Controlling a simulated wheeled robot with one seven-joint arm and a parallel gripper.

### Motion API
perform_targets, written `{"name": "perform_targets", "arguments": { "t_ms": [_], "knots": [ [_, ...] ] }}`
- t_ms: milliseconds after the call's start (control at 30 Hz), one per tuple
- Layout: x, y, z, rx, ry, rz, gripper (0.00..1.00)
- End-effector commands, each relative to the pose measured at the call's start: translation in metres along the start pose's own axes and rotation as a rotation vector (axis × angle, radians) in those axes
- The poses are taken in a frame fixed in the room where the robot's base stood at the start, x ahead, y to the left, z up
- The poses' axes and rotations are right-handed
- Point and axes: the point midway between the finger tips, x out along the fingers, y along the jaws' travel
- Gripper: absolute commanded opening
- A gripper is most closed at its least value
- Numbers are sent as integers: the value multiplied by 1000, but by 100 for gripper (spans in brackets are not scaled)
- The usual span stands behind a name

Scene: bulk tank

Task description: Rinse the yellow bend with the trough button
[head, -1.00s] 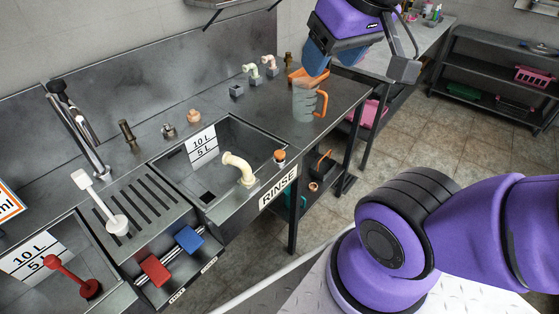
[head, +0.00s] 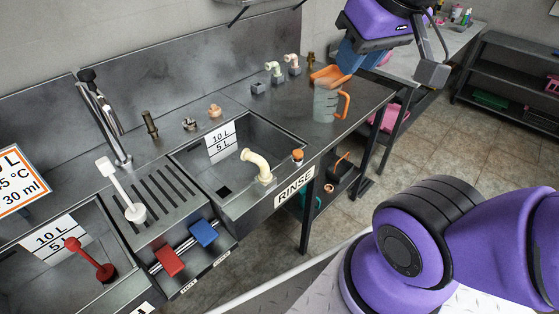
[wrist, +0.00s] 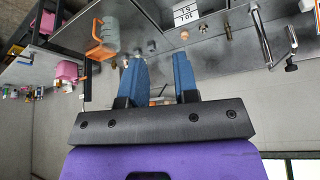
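The yellow bend (head: 257,165) is a pale yellow curved pipe piece standing in the trough marked RINSE (head: 222,203). An orange-topped button (head: 298,156) sits on the trough's right rim, close to the bend but apart from it. My gripper (head: 354,60) is up and to the right of the trough, above the bench end near a clear jug. In the wrist view my gripper (wrist: 158,62) has its two blue fingers apart with nothing between them. The bend cannot be made out in the wrist view.
The clear jug with orange handle (head: 327,104) stands right of the trough. Small pipe fittings (head: 274,70) line the bench back. Red (head: 169,261) and blue (head: 204,232) blocks sit in front.

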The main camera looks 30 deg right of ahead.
Motion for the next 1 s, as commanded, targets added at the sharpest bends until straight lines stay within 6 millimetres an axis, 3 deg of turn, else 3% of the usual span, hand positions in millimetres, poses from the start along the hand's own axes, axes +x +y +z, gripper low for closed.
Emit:
{"name": "perform_targets", "arguments": {
  "t_ms": [33,100,567,1000],
  "knots": [
    [2,0,-3,10,-6,2,17],
    [7,1,-8,38,-17,5,0],
    [72,13,-65,367,-128,59,0],
    [160,30,-104,693,-225,136,0]
  ]
}}
